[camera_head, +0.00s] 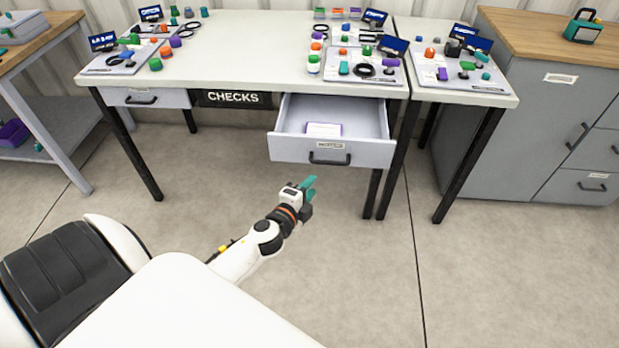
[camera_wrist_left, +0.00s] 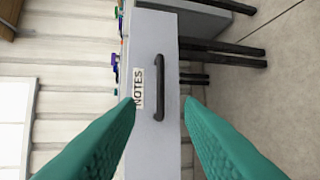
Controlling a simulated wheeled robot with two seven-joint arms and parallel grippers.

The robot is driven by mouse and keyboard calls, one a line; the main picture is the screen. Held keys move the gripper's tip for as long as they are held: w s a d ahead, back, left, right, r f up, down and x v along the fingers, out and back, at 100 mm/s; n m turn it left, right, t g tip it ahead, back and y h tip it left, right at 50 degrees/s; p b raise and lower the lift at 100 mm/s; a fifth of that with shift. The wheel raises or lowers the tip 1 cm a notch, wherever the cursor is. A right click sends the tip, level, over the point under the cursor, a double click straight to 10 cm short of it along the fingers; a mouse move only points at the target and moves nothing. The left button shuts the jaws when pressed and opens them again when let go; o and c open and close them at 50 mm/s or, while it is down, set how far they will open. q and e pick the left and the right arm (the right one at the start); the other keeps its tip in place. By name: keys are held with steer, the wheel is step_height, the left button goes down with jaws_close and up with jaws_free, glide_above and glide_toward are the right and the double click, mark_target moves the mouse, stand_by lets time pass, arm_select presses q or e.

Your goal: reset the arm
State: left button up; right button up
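My left gripper (camera_head: 309,188) is in front of and below the open drawer in the head view, apart from it. In the left wrist view its two teal fingers (camera_wrist_left: 160,120) are spread wide with nothing between them. Beyond them is the drawer front (camera_wrist_left: 150,60) with a black handle (camera_wrist_left: 186,75) and a label reading NOTES. The handle also shows in the head view (camera_head: 330,160). My right gripper is not in view.
The open drawer (camera_head: 280,120) holds a white and purple item (camera_head: 323,129). The white table (camera_head: 235,70) carries boards with colored parts and small screens. A grey cabinet (camera_head: 530,120) stands at right, a shelf bench (camera_head: 70,120) at left. The floor in front is clear.

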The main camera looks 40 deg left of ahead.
arm_select(q)
steer(key=shift+f, duration=0.1)
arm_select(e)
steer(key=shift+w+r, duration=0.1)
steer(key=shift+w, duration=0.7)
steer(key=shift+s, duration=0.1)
